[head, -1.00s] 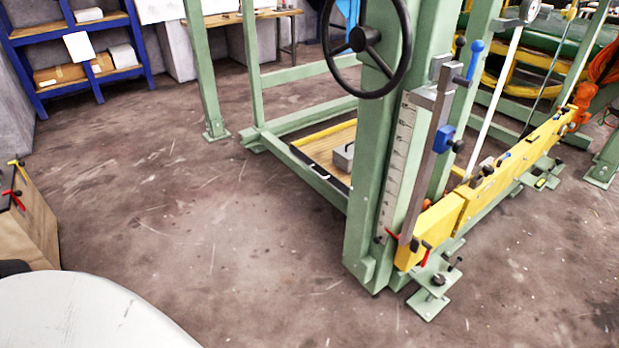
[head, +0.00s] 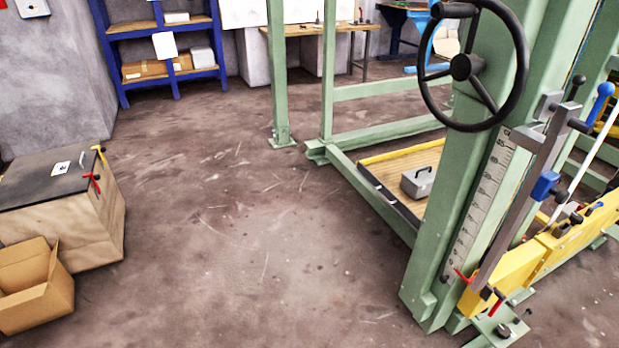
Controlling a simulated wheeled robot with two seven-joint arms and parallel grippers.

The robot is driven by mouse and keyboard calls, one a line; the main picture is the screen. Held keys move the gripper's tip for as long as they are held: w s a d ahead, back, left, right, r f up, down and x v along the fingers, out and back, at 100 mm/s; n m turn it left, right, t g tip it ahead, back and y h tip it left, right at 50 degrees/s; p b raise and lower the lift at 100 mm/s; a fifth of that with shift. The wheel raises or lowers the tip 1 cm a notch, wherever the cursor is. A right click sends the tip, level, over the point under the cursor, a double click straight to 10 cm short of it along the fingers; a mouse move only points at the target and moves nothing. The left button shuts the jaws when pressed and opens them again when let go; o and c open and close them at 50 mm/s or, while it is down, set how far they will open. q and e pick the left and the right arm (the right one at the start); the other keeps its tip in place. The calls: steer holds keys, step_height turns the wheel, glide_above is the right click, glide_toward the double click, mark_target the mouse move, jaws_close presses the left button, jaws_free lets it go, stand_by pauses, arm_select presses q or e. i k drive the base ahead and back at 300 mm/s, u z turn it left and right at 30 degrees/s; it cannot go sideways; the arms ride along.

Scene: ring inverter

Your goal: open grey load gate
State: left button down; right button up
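A grey upright bar (head: 521,199) stands on the right side of the green machine column (head: 472,195). It leans slightly, and its lower end is at the yellow beam (head: 510,272). A blue-handled lever (head: 602,97) is near its top and a blue block (head: 545,185) sits part way down. A small red handle (head: 466,277) is beside its foot. I cannot tell for sure whether this bar is the grey load gate, or whether it is latched. Neither of my grippers is in view.
A black handwheel (head: 466,67) juts from the column. A wooden crate (head: 92,235) with a dark top and an open cardboard box (head: 38,293) stand at left. A blue shelf (head: 122,68) is at the back. The middle floor is clear.

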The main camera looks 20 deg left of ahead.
mark_target(387, 195)
steer(key=u, duration=1.2)
steer(key=i, duration=1.6)
steer(key=u, duration=0.2)
steer(key=i, duration=1.9)
steer(key=z, duration=1.7)
steer(key=i, duration=0.7)
steer(key=z, duration=0.7)
